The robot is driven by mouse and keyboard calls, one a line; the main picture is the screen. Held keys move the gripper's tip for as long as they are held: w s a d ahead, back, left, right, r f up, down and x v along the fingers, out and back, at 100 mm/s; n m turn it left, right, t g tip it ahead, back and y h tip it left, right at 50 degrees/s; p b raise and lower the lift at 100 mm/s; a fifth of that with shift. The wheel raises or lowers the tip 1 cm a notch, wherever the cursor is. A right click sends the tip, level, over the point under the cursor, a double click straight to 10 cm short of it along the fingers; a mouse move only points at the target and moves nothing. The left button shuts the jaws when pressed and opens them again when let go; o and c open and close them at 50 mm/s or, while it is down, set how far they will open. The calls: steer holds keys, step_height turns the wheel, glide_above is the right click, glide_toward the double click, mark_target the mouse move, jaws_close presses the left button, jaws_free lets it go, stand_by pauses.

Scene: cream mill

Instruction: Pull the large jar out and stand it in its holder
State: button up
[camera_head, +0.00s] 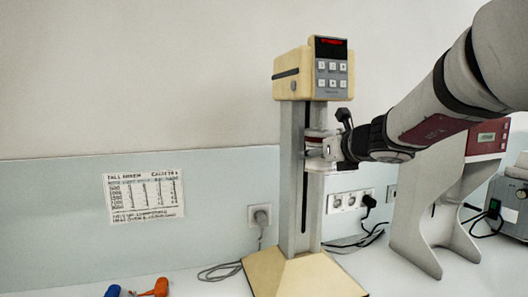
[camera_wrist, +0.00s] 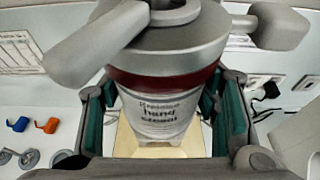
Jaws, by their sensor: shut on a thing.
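The jar (camera_wrist: 165,125) is pale grey with dark lettering and sits under a dark red band in the wrist view. It appears upright. My gripper (camera_wrist: 158,105) has its dark green pads on both sides of the jar and is shut on it. A round grey metal part (camera_wrist: 180,38) with a lever to the left and a knob to the right covers the jar's top. I cannot make out the holder.
The mill's cream head (camera_head: 300,75) is above my gripper, and its cream base (camera_head: 300,275) is below. A grey stand with a red panel (camera_head: 486,137) is at the right. Blue (camera_head: 112,290) and orange (camera_head: 155,287) items lie at the lower left. Cables run along the wall.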

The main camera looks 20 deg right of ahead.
steer(key=shift+f, duration=0.25)
step_height(320, 180, down, 9)
steer(key=b, duration=0.9)
stand_by(1.6)
steer(key=s+p, duration=0.2)
steer(key=s, duration=0.8)
stand_by(1.4)
